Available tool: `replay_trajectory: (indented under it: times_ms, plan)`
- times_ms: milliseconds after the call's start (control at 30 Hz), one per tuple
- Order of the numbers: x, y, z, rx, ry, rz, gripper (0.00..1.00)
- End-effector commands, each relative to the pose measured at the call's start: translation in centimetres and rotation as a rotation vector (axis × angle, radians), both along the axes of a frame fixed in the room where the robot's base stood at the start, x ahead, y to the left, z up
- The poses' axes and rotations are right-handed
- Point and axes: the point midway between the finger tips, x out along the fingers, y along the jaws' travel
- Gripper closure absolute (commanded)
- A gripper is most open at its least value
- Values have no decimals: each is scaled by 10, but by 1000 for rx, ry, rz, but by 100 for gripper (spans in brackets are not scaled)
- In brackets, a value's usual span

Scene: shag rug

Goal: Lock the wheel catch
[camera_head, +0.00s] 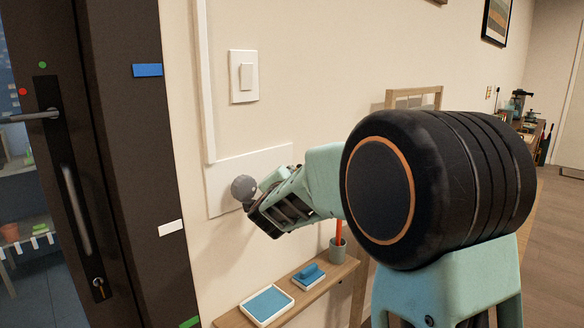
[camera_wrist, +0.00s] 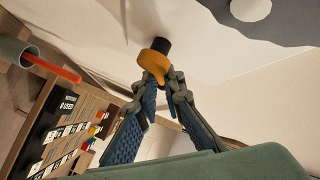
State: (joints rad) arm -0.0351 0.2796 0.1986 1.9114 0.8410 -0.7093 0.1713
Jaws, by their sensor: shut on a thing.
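A grey rounded wheel-like part (camera_head: 243,187) stands out from a white wall plate (camera_head: 222,178), at the left end of my arm in the head view. In the wrist view a grey surface (camera_wrist: 222,20) with a pale round hub fills the upper right, cut off by the frame. A yellow catch (camera_wrist: 154,65) on a black stem (camera_wrist: 161,45) lies beside it. My gripper (camera_wrist: 158,78) has its two fingertips closed around the yellow catch's near end. The gripper (camera_head: 256,203) hides the catch in the head view.
A wooden shelf (camera_head: 338,280) below holds a blue-topped tray (camera_head: 268,304), a blue block and a cup (camera_head: 338,250) with a red stick. A light switch (camera_head: 243,76) is above the plate. A dark door frame (camera_head: 122,150) stands at left.

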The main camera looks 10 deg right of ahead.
Motion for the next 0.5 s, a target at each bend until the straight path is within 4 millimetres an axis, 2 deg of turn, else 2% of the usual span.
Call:
replay_trajectory:
  times_ms: [33, 500]
  plan:
    - [0, 0, 5, 15, 14, 0, 100]
    - [0, 0, -2, 60, 44, 0, 100]
